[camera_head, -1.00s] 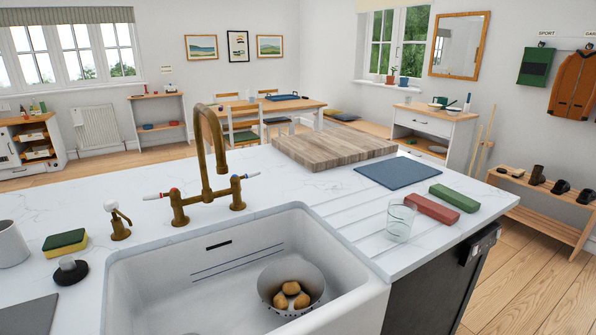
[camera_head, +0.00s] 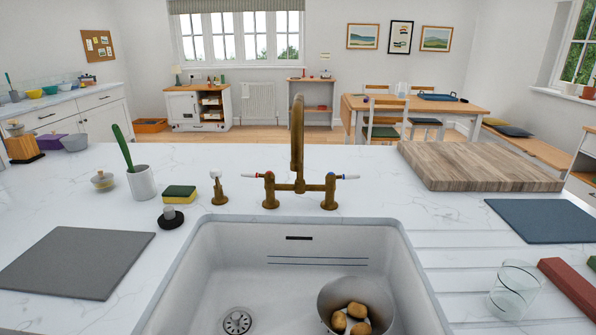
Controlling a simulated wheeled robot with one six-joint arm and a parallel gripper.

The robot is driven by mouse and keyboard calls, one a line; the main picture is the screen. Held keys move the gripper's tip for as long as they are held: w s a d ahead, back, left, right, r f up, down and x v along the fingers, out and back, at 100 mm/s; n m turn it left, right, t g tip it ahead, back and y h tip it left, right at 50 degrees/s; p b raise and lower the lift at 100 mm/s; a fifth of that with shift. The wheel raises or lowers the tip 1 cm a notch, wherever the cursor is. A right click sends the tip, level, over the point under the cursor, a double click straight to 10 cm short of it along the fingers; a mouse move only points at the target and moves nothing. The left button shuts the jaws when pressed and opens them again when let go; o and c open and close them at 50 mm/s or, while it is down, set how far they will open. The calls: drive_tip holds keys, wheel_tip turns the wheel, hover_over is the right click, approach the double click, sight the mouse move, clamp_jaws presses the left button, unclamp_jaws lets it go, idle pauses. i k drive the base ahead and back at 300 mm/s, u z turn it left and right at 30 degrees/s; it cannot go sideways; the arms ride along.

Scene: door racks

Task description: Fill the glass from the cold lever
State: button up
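The clear glass (camera_head: 515,290) stands on the ribbed drainer to the right of the sink, beside a red block. The brass bridge tap (camera_head: 298,150) rises behind the sink, its spout hanging over the back edge. Its right lever (camera_head: 346,177) has a blue mark, and its left lever (camera_head: 256,175) has a red mark. My gripper is not in view.
A red block (camera_head: 578,287), a blue mat (camera_head: 545,220) and a wooden board (camera_head: 478,167) lie right of the sink. A soap pump (camera_head: 218,188), sponge (camera_head: 179,194), black-based stopper (camera_head: 171,217), utensil pot (camera_head: 141,182) and grey mat (camera_head: 78,262) are at the left.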

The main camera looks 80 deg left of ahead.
sight(330, 178)
drive_tip(key=u, duration=0.85)
drive_tip(key=i, duration=0.8)
drive_tip(key=u, duration=0.7)
